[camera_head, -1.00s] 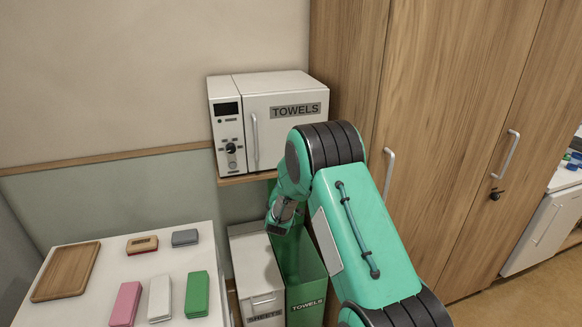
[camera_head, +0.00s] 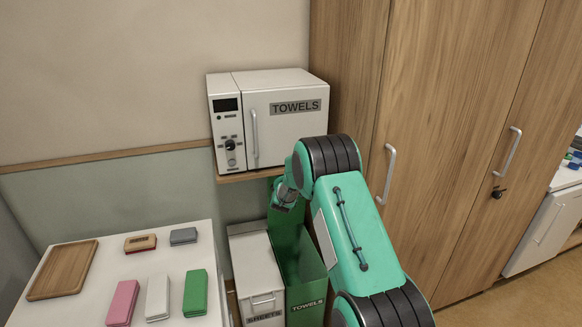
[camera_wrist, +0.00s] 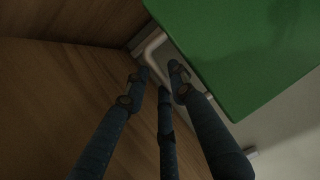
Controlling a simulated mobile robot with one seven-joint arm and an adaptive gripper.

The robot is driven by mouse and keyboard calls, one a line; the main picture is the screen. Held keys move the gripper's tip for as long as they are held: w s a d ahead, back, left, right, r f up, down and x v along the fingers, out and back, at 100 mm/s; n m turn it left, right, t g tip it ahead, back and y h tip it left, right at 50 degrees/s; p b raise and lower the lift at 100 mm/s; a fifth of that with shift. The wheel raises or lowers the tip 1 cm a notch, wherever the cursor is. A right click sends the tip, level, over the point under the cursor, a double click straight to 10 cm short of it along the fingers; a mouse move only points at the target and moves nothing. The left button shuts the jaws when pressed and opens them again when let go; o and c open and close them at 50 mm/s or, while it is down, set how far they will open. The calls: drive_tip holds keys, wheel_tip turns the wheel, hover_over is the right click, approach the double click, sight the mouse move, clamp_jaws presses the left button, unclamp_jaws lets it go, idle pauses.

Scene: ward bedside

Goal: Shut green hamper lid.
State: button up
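The green hamper (camera_head: 305,283), labelled TOWELS, stands low beside the white one, and its top is open. Its green lid (camera_head: 287,226) stands raised at the back of the opening. My gripper (camera_head: 284,206) is at the upper part of the lid, in front of the wall below the shelf. In the wrist view my gripper's dark fingers (camera_wrist: 160,78) are spread apart. A pale looped handle (camera_wrist: 153,46) lies by the fingertips, at the edge of a green panel (camera_wrist: 245,50) that looks like the lid. Whether the fingers touch the handle is unclear.
The closed white hamper (camera_head: 256,272), labelled SHEETS, stands left of the green one. The TOWELS cabinet (camera_head: 280,140) sits on a shelf above. Tall wooden wardrobe doors (camera_head: 440,110) are close on the right. A white table (camera_head: 135,262) with small packs is at left.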

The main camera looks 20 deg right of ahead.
drive_tip(key=shift+x, duration=1.15)
drive_tip(key=shift+c, duration=0.3)
clamp_jaws()
